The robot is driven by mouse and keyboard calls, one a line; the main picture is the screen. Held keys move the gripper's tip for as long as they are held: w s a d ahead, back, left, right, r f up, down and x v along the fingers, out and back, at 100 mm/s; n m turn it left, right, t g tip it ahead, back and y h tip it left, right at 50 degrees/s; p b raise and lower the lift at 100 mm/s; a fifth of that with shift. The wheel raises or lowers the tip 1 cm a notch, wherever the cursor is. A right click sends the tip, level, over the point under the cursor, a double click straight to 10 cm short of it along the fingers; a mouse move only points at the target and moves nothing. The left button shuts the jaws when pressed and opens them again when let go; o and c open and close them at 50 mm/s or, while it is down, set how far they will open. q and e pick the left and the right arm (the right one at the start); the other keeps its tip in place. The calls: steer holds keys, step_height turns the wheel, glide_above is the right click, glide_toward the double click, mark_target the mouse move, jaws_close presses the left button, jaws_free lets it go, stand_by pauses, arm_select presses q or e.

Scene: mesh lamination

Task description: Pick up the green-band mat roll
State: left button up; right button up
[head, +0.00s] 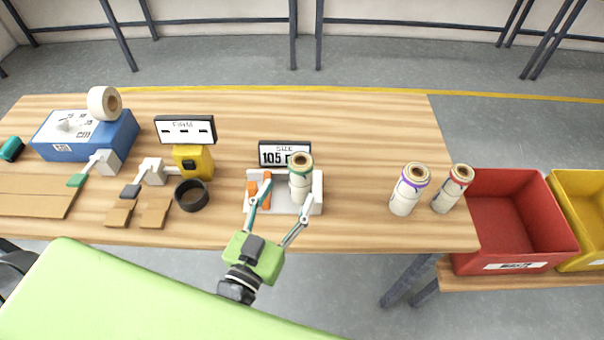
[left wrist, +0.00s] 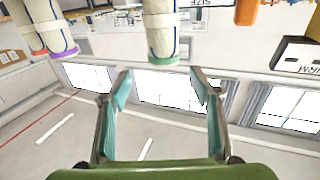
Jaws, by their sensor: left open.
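The green-band mat roll (head: 299,185) stands upright in a white holder (head: 283,207) on the wooden table. It is a pale roll with a brown core and a green band near its top. In the left wrist view, which looks inverted, the roll (left wrist: 161,38) hangs from the top edge, ahead of the fingers. My left gripper (head: 286,190) is open and empty at the near side of the holder. In the left wrist view its two fingers (left wrist: 160,84) are spread wide, with the roll's banded end between their directions. Whether they touch the roll is unclear. My right gripper is not in view.
A purple-band roll (head: 404,196) and a red-band roll (head: 447,194) stand to the right. An orange tool (head: 253,193) sits in the holder's left part. A size sign (head: 284,152) stands behind. Red bin (head: 505,205) and yellow bin (head: 585,205) are far right.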

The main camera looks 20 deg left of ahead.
mark_target(296, 170)
arm_select(q)
steer(key=w, duration=0.3)
steer(key=shift+w+d+r, duration=0.1)
steer(key=shift+w+d, duration=0.05)
steer(key=w, duration=0.1)
steer(key=w+p, duration=0.1)
steer(key=shift+w+r, duration=0.2)
steer(key=shift+w, duration=0.1)
steer(key=w+p, duration=0.1)
steer(key=w, duration=0.2)
steer(key=shift+w+r+p, duration=0.15)
steer(key=shift+w+p, duration=0.15)
steer(key=shift+p, duration=0.1)
steer(key=shift+w, duration=0.4)
steer(key=shift+s, duration=0.1)
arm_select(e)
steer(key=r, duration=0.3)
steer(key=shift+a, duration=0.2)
arm_select(q)
jaws_close()
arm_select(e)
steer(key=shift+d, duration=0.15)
